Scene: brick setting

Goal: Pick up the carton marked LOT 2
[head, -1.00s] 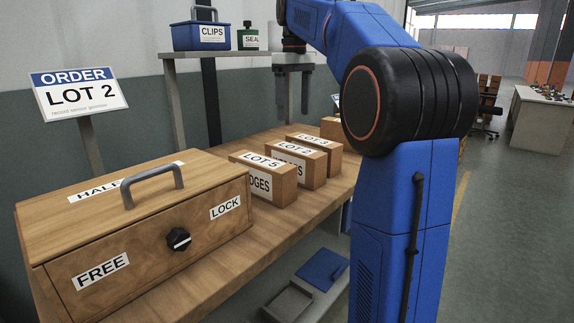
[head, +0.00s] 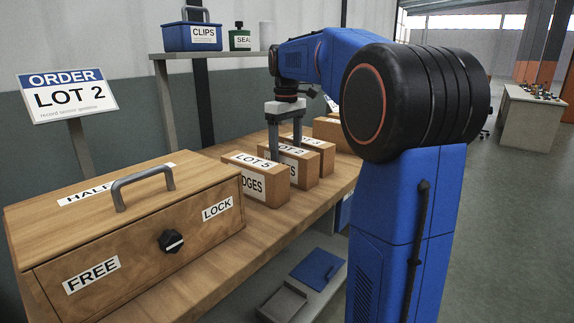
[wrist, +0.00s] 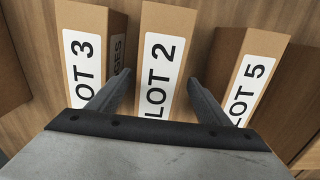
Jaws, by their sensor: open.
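The carton marked LOT 2 (head: 303,169) is a brown box standing on the wooden bench, in the middle of a row. It lies between the LOT 5 carton (head: 254,183) and the LOT 3 carton (head: 318,149). My gripper (head: 285,155) is open and points down at the LOT 2 carton. In the wrist view the LOT 2 carton (wrist: 166,22) shows between the two fingers of my gripper (wrist: 159,82), one on each side. I cannot tell how far down the fingers reach. The LOT 3 carton (wrist: 92,22) and LOT 5 carton (wrist: 252,48) are close outside the fingers.
A wooden case (head: 110,235) with a handle, a knob and FREE and LOCK labels fills the near left of the bench. An order sign (head: 67,95) reads LOT 2. Another box (head: 328,130) stands behind the row. A shelf above holds a CLIPS bin (head: 190,38).

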